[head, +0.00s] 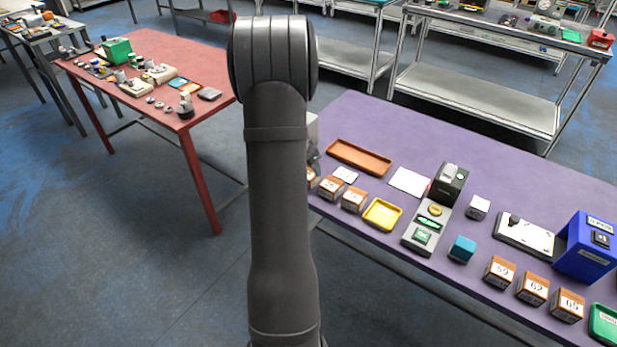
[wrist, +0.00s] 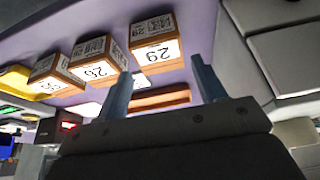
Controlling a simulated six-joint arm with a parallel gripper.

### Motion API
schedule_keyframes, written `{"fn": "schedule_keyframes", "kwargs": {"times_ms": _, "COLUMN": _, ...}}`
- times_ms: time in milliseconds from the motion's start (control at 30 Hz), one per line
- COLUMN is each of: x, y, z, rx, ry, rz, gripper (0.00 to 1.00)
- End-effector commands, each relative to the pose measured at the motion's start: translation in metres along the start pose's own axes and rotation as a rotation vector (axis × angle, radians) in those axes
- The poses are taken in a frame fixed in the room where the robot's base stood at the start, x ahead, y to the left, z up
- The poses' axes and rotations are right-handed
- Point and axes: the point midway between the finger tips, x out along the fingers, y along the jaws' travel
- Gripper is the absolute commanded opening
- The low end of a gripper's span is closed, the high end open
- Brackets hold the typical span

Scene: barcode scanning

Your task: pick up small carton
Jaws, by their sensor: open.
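Several small brown cartons with white number labels stand on the purple table. In the wrist view, one labelled 29 (wrist: 155,42) is nearest the fingers, with one labelled 26 (wrist: 99,62) and a third (wrist: 55,75) to its left. In the head view, two of this row (head: 330,187) (head: 353,200) show clearly; another at the left is partly hidden by my arm. My gripper (wrist: 161,68) is open, its fingers apart with carton 29 beyond and between their tips. No carton is held. In the head view my arm hides most of the gripper.
On the purple table (head: 560,180) are a brown tray (head: 359,157), a yellow tray (head: 382,214), a grey scanner station (head: 426,228), a teal box (head: 462,249) and a blue bin (head: 588,246). Cartons 59 (head: 499,272), 62 (head: 532,288) and 65 (head: 567,305) stand at the right.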

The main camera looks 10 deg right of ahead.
Motion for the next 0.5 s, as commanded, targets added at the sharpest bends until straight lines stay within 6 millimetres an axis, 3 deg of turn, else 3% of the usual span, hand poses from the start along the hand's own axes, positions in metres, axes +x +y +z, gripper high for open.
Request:
{"fn": "schedule_keyframes", "kwargs": {"times_ms": 233, "x": 0.036, "y": 0.0, "z": 0.006, "rx": 0.0, "ry": -0.003, "rz": 0.003, "gripper": 0.64}}
{"fn": "schedule_keyframes", "kwargs": {"times_ms": 500, "x": 0.044, "y": -0.001, "z": 0.005, "rx": 0.0, "ry": 0.0, "rz": 0.001, "gripper": 0.64}}
